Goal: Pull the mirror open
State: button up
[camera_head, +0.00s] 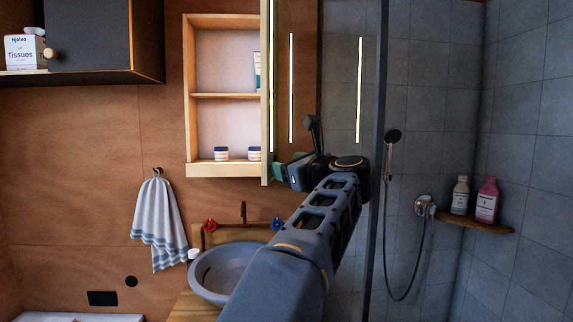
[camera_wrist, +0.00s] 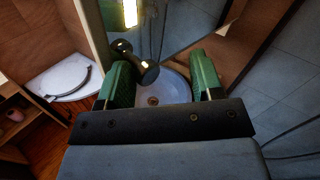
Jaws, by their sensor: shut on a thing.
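The mirror (camera_head: 267,90) is the door of a wall cabinet (camera_head: 188,100). It stands swung out from the cabinet, seen nearly edge-on in the head view, and the shelves inside show. My gripper (camera_head: 287,172) is at the mirror's lower end. The exact contact is hard to see. A dark round knob-like part (camera_wrist: 148,71) shows beside the left finger.
A round basin (camera_head: 212,270) stands below the cabinet, with a tap (camera_head: 242,213) behind it. A towel (camera_head: 160,222) hangs at left. A dark-framed shower partition (camera_head: 378,120) is close to the right of my arm. Small jars (camera_head: 221,153) stand in the cabinet.

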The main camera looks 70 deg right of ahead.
jog(key=shift+s+d+f, duration=0.1)
jog(key=shift+s+f, duration=0.05)
jog(key=shift+f, duration=0.2)
jog(key=v, duration=1.3)
jog(key=shift+a+r, duration=0.4)
jog(key=shift+a, duration=0.1)
